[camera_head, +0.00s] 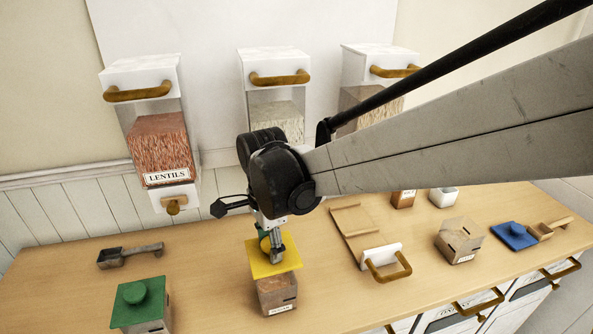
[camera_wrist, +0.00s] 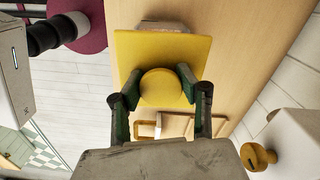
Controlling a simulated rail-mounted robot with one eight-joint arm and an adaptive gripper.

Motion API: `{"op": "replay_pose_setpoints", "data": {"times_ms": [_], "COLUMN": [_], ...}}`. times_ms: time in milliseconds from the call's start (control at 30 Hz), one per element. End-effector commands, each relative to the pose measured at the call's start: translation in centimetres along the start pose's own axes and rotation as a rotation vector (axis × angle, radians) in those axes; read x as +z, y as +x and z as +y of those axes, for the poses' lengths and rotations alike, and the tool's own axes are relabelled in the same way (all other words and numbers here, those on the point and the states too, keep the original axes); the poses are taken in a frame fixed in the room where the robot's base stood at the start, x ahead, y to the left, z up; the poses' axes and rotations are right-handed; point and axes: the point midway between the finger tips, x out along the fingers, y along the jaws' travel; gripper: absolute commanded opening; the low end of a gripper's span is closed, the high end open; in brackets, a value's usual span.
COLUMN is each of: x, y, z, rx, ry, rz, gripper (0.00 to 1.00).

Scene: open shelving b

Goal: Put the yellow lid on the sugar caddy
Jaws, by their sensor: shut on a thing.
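The yellow lid (camera_head: 287,266) is a flat square with a round knob. My gripper (camera_head: 272,247) is shut on the knob. In the wrist view the lid (camera_wrist: 190,50) fills the space beyond my fingers (camera_wrist: 160,88), which press the knob from both sides. The sugar caddy (camera_head: 277,296) is a brown box with a white label, too small to read surely, directly below the lid on the counter. The lid sits over the caddy's top and hides it; I cannot tell whether they touch. Part of the box top edge shows in the wrist view (camera_wrist: 163,26).
A green-lidded caddy (camera_head: 141,310) and a scoop (camera_head: 130,255) stand to the left. Wall dispensers, one labelled lentils (camera_head: 163,150), hang behind.

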Motion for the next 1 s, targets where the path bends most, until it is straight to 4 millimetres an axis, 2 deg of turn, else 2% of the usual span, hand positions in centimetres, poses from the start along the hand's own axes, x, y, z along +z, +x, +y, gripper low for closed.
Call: {"op": "replay_pose_setpoints", "data": {"times_ms": [600,1000], "x": [0.0,0.0], "y": [5.0,5.5], "z": [0.0,0.0], "rx": [0.0,0.0], "ry": [0.0,0.0], "rz": [0.0,0.0], "gripper": [0.06,0.06]}}
